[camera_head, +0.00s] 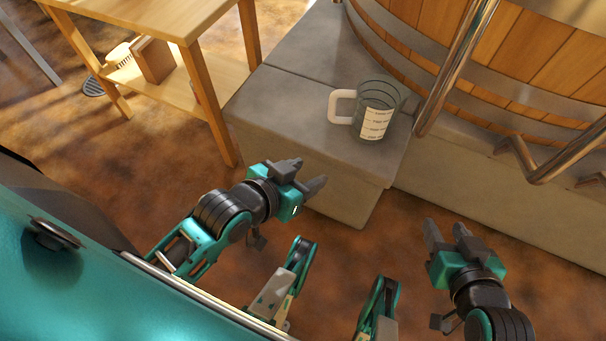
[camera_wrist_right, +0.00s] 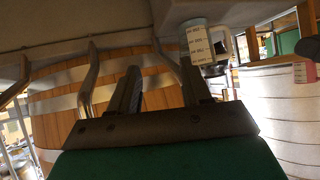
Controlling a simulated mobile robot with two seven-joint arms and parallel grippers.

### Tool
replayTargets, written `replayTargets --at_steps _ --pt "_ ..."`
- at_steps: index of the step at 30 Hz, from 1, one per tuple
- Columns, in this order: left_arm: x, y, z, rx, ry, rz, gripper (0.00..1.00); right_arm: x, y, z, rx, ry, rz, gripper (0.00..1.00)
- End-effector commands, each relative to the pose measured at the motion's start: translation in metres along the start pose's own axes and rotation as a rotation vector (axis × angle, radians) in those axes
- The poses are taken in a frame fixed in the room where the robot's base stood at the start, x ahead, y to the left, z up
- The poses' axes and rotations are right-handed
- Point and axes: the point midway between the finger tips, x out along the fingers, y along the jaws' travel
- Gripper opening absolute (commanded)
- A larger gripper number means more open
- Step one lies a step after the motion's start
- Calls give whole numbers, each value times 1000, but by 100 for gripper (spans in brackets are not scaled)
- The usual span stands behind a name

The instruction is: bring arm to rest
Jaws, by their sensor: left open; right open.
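My left gripper (camera_head: 302,176) is open and empty, in front of the grey stone step at the centre of the head view. My right gripper (camera_head: 445,232) is open and empty at the lower right, above the brown floor. Its two dark fingers also show in the right wrist view (camera_wrist_right: 160,95), with nothing between them. A clear measuring jug (camera_head: 376,110) with a white label and pale handle stands upright on the grey step (camera_head: 300,110), apart from both grippers. It also shows in the right wrist view (camera_wrist_right: 197,45).
A wooden tub (camera_head: 540,50) with metal bands and a metal handrail (camera_head: 455,70) stand at the upper right. A wooden table (camera_head: 150,12) with a lower shelf holding a brush and a brown block (camera_head: 153,60) is at the upper left. Open floor (camera_head: 390,255) lies between the grippers.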

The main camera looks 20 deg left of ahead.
Motion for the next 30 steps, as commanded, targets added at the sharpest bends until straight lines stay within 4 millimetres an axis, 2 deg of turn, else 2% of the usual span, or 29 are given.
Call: replayTargets --at_steps 4,12,17,20,30 --pt "-4 3 5 0 -28 7 51 0 0 1 0 -2 0 48" --pt "-6 2 0 0 -26 4 51 -5 -1 -4 1 -6 0 48" --pt "-25 -1 -23 2 -29 -11 51 -25 0 -33 -2 3 10 48" --pt "-40 -6 -40 5 -32 -29 51 -40 9 -40 -6 -15 36 48" --pt "-91 -20 -88 20 -40 -79 51 -91 22 -89 -18 -20 84 48"
